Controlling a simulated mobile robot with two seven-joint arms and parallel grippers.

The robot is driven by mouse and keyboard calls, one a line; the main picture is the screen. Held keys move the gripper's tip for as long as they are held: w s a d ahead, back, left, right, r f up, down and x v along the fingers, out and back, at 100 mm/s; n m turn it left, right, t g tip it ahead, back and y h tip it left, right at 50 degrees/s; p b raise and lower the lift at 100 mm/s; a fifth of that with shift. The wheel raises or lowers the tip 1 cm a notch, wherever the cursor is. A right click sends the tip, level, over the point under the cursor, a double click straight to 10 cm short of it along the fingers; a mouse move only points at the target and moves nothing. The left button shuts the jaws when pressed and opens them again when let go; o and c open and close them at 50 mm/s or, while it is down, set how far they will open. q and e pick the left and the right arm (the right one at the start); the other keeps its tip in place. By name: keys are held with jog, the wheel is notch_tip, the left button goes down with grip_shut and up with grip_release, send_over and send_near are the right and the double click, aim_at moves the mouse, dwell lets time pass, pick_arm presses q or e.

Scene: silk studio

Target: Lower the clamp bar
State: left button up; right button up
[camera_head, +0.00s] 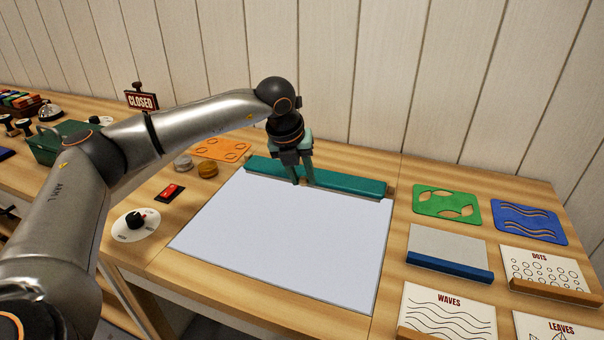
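The clamp bar (350,183) is a long teal bar along the back edge of a pale sheet (280,240) on the wooden table. Whether it is raised or pressed on the sheet is hard to tell. My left gripper (303,183) reaches over the bar near its middle, pointing down. Its two fingers are a little apart, with the tips in front of the bar, near the sheet's back edge. Nothing shows between them. My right gripper is out of view.
On the right lie a green stencil (447,203), a blue stencil (528,221), a squeegee (449,265) and pattern cards. An orange stencil (221,148), small jars, a red switch (170,193) and a dial (136,224) are on the left. A plank wall stands behind.

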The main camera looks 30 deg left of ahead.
pick_arm(q)
jog(key=o, duration=0.4)
jog(key=shift+c, duration=0.2)
jog(key=shift+r, duration=0.1)
jog(key=v, duration=1.2)
jog(key=shift+r+p, duration=0.15)
jog(key=shift+p, duration=0.25)
jog(key=shift+s, duration=0.1)
